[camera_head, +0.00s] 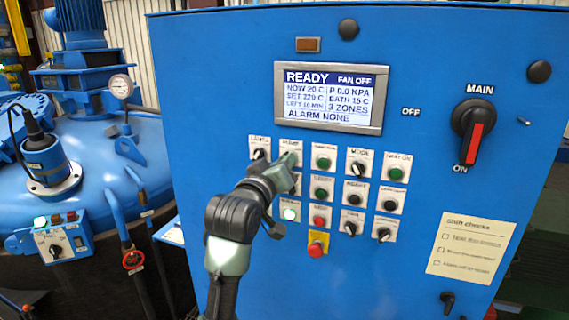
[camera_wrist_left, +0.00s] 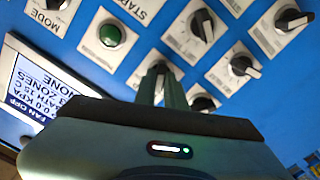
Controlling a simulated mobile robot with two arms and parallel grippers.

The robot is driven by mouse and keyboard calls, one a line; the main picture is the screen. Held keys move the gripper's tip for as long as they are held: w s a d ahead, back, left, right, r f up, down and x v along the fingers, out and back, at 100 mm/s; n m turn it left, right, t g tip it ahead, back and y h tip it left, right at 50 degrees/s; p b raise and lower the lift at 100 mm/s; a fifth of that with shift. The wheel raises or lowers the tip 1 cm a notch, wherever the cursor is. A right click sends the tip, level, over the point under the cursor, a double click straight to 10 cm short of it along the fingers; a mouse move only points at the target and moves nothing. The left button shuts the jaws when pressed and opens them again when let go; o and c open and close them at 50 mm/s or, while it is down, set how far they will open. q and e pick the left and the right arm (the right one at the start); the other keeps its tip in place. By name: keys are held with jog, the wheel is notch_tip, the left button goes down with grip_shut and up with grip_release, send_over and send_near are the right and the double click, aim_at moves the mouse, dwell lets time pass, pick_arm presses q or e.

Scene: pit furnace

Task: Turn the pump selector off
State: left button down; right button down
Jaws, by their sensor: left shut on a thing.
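The blue control panel (camera_head: 440,150) has rows of selectors and buttons below a display. The pump selector (camera_head: 288,144) is in the top row, second from the left. Its white plate shows, with a blurred label that seems to read PUMP. My left gripper (camera_head: 290,160) reaches up from below, its fingertips at this selector. In the left wrist view the fingers (camera_wrist_left: 161,88) are close together over the selector's plate, shut on the knob. The fingers mostly hide the knob, so I cannot tell which way it points.
The display (camera_head: 328,97) reads READY, FAN OFF, ALARM NONE. Other selectors and a green button (camera_head: 323,163) sit close around my gripper. A red and yellow stop button (camera_head: 318,243) is below. The large main switch (camera_head: 474,131) is at the right.

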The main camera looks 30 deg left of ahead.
dwell(0.5)
pick_arm(q)
jog(key=c, duration=1.5)
grip_release()
jog(key=b+v, duration=0.3)
jog(key=v, duration=0.5)
jog(key=shift+a, duration=0.1)
